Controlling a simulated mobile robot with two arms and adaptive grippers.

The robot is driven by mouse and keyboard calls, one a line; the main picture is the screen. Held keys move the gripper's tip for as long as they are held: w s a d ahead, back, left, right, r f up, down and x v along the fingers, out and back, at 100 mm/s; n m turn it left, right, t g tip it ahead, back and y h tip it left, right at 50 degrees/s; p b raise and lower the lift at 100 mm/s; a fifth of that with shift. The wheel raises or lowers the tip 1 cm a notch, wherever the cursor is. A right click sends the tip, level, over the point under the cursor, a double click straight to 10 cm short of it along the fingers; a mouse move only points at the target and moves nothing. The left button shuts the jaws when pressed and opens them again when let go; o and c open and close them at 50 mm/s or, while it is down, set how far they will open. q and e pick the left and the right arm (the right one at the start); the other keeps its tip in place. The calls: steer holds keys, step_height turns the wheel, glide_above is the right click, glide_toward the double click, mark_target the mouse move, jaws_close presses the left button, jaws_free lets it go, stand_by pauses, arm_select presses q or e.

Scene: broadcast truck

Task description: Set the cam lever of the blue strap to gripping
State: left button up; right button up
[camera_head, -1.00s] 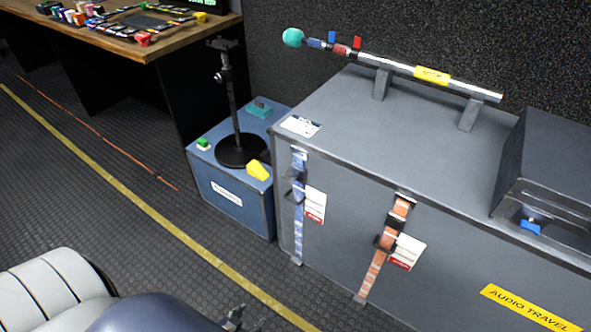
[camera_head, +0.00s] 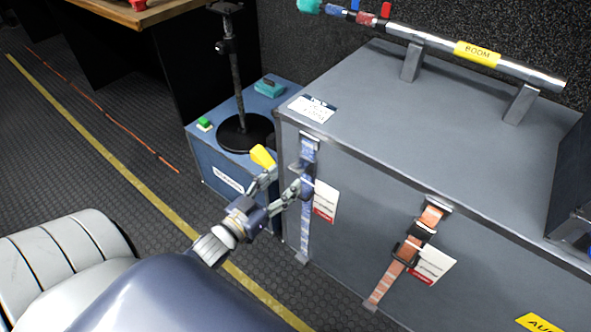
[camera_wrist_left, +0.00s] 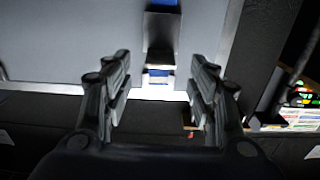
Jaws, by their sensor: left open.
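The blue strap (camera_head: 305,222) runs down the front of the grey case near its left corner. A white and red tag (camera_head: 325,201) hangs beside it. My left gripper (camera_head: 284,183) is open just in front of and left of the strap, and a finger covers part of the buckle area. In the left wrist view a dark buckle or lever part (camera_wrist_left: 160,30) with blue webbing (camera_wrist_left: 158,74) below it appears ahead, between the spread fingers (camera_wrist_left: 160,88). Nothing is between the fingertips. I cannot tell the lever's position. The right gripper is not in view.
An orange strap (camera_head: 405,255) with its own tag is farther right on the grey case (camera_head: 365,195). A blue box (camera_head: 222,160) with a black stand (camera_head: 238,120) is close on the left. A boom pole (camera_head: 475,52) lies on top. Open floor (camera_head: 110,165) is at left.

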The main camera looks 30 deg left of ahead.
mark_target(295, 169)
arm_select(q)
steer(key=w, duration=0.6)
steer(key=shift+d, duration=0.2)
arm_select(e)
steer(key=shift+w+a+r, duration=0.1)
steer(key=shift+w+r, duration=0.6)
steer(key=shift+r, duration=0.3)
arm_select(q)
steer(key=c, duration=1.1)
steer(key=shift+b, duration=0.3)
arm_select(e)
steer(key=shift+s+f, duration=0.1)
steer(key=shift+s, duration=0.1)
